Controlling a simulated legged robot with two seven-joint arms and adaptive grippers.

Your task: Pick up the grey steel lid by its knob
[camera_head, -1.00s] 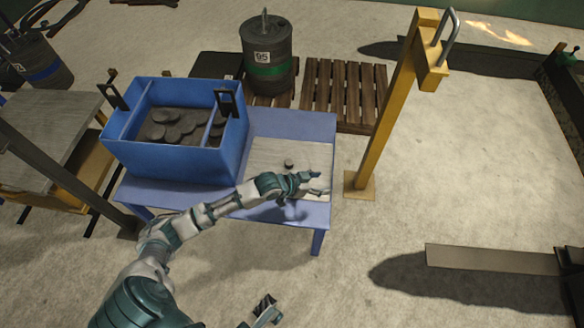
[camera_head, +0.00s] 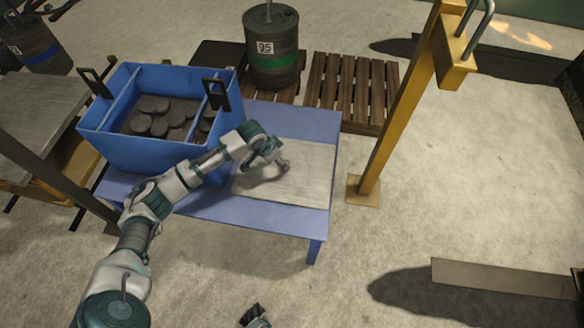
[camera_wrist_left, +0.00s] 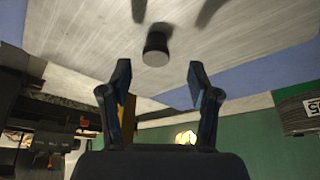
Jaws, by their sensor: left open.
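The grey steel lid (camera_head: 306,184) is a flat square plate lying on the right part of the blue table (camera_head: 318,124). In the left wrist view, the lid (camera_wrist_left: 85,35) fills the upper part and its dark round knob (camera_wrist_left: 156,46) stands just beyond the fingertips, roughly centred between them. My left gripper (camera_head: 276,163) is over the lid, and its open fingers (camera_wrist_left: 159,78) hold nothing. In the head view my gripper hides the knob. What looks like my right gripper (camera_head: 255,317) is cut off at the bottom edge.
A blue bin (camera_head: 140,150) with dark discs and upright black handles stands left of the lid. A yellow post (camera_head: 400,115) rises close to the table's right. A drum (camera_head: 272,60) and a wooden pallet (camera_head: 355,92) are behind. The floor at right is largely clear.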

